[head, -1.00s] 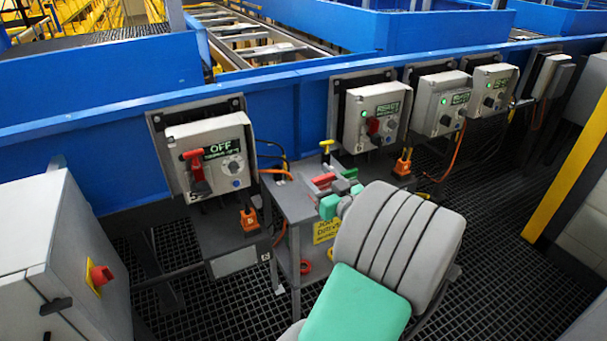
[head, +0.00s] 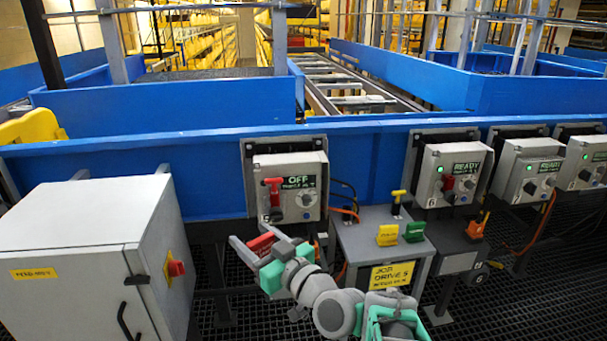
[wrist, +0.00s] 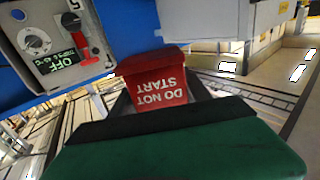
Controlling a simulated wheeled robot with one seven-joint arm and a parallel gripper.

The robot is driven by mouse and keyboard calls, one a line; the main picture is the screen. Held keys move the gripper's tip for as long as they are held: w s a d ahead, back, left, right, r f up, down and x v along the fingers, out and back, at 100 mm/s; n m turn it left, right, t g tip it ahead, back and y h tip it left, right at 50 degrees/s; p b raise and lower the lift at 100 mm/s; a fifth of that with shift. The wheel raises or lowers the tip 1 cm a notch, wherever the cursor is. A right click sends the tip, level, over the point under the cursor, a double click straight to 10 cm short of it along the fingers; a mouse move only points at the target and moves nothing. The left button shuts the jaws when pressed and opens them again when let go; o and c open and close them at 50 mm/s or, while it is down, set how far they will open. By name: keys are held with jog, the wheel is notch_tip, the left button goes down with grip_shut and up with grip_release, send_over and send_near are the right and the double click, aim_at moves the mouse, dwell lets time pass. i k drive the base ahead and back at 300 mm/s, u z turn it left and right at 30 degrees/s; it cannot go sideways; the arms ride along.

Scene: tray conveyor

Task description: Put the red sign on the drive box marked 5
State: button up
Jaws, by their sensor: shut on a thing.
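My gripper (head: 258,246) is shut on the red sign (head: 263,243), below and slightly in front of the drive box (head: 290,186) showing OFF. In the wrist view the red sign (wrist: 156,88) hangs between the fingers, its white words DO NOT START upside down. The drive box also shows in the wrist view (wrist: 30,18), at upper left, with a 5 on its edge, a red lever switch and a grey knob. The sign looks apart from the box. The inner finger faces are partly hidden behind the sign.
A grey bench (head: 360,245) stands right of my gripper, with a yellow sign (head: 388,235) and a green sign (head: 414,231) on it. Other drive boxes with READY displays, one marked 6 (head: 450,178), line the blue rail rightward. A grey cabinet (head: 85,260) stands at left.

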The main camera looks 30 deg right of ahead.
aim_at(298, 161)
jog(key=k, duration=0.2)
jog(key=z, duration=1.5)
jog(key=i, duration=1.05)
jog(key=u, duration=2.7)
